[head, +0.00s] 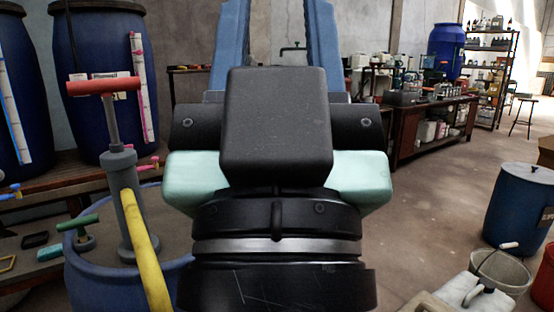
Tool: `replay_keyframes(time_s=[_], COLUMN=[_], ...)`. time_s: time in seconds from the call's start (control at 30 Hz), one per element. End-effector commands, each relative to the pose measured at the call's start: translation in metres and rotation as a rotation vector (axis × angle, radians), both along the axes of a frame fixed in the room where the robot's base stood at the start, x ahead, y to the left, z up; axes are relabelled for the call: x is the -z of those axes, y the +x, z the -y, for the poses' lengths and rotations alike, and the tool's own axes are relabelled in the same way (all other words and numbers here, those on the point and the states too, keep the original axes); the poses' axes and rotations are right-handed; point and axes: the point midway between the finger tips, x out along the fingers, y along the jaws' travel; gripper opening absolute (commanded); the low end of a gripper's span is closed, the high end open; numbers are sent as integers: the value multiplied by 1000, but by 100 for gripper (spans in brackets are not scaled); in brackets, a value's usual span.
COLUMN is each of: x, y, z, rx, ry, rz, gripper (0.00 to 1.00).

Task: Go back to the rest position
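My gripper (278,15) is in the middle of the head view, seen from behind its dark body, pointing away from me. Its two blue fingers stand well apart at the top of the picture. Background shows between them and I see nothing held there. The fingertips reach the top edge, so their very ends may be cut off. The gripper body hides the middle of the scene.
At left, a blue vat (95,290) bears a grey pump with a red handle (103,86) and yellow hose (146,250), close to my gripper. Blue barrels (97,40) stand behind. A blue drum (520,205) and grey bucket (503,272) stand right. Floor (435,190) between is clear.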

Motion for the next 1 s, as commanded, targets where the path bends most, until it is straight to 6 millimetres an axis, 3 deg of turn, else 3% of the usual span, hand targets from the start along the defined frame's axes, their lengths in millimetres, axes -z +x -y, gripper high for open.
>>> replay_keyframes(time_s=[0.03,0.7,0.9,1.0], x=[-33,-235,-286,-300], y=[0,2,2,2], z=[0,0,-1,-1], rx=[-1,-4,-4,-5], ry=[1,1,1,1], rz=[-2,-6,-6,-7], gripper=[40,40,40,40])
